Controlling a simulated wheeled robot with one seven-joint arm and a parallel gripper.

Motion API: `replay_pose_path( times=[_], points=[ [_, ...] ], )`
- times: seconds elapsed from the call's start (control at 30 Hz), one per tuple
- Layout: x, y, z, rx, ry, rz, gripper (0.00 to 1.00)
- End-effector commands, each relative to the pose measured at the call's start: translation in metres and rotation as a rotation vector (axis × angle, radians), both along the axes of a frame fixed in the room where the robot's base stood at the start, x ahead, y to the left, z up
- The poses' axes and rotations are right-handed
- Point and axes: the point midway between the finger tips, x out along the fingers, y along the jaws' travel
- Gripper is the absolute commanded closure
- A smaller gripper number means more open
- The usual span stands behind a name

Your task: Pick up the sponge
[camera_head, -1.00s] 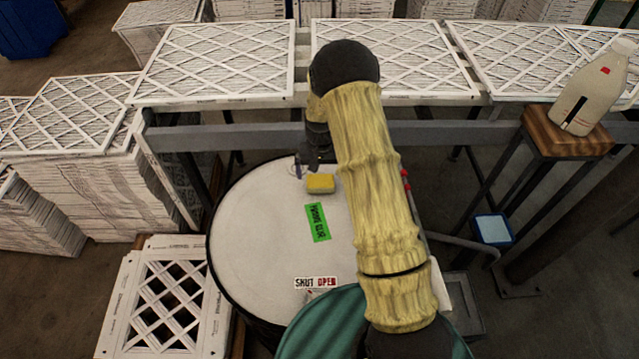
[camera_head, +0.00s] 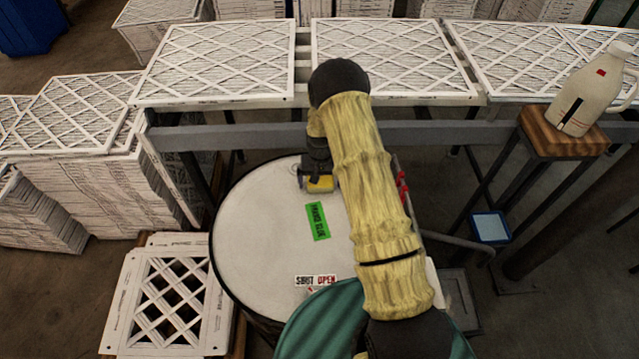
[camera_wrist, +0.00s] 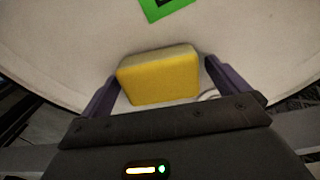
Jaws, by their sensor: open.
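The yellow sponge (camera_head: 319,185) lies on the white top of a round drum (camera_head: 247,217), near its far edge. In the wrist view the sponge (camera_wrist: 160,76) sits between the two dark purple fingers of my gripper (camera_wrist: 165,88). A finger stands on each side of it, with a narrow gap visible. The fingers are open. In the head view my gripper (camera_head: 318,178) is right above and around the sponge and hides part of it.
A green label (camera_head: 317,221) and a "SHUT OPEN" sticker (camera_head: 315,281) are on the drum top. A grey rail (camera_head: 240,137) and stacked white filters (camera_head: 215,62) stand behind the drum. A white bottle (camera_head: 588,90) stands on a wooden block (camera_head: 563,143) at right.

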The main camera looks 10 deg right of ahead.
Motion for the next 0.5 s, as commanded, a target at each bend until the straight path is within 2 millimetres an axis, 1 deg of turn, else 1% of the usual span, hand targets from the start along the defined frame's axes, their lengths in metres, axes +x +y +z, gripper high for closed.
replay_pose_path(
  times=[0.07, 0.2, 0.27, 0.3, 0.33, 0.37, 0.5],
  points=[
    [0.0000, 0.0000, 0.0001, 0.000, 0.000, 0.000, 0.02],
    [0.0000, 0.0000, 0.0002, 0.000, 0.000, 0.000, 0.29],
    [-0.0001, 0.0001, 0.0002, 0.000, 0.000, 0.000, 0.41],
    [-0.0001, 0.0001, 0.0002, 0.000, 0.000, 0.000, 0.45],
    [0.0000, 0.0001, 0.0003, 0.000, 0.000, 0.000, 0.45],
    [0.0000, 0.0001, 0.0003, 0.000, 0.000, 0.000, 0.48],
    [0.0000, 0.0001, 0.0003, 0.000, 0.000, 0.000, 0.49]
  ],
)
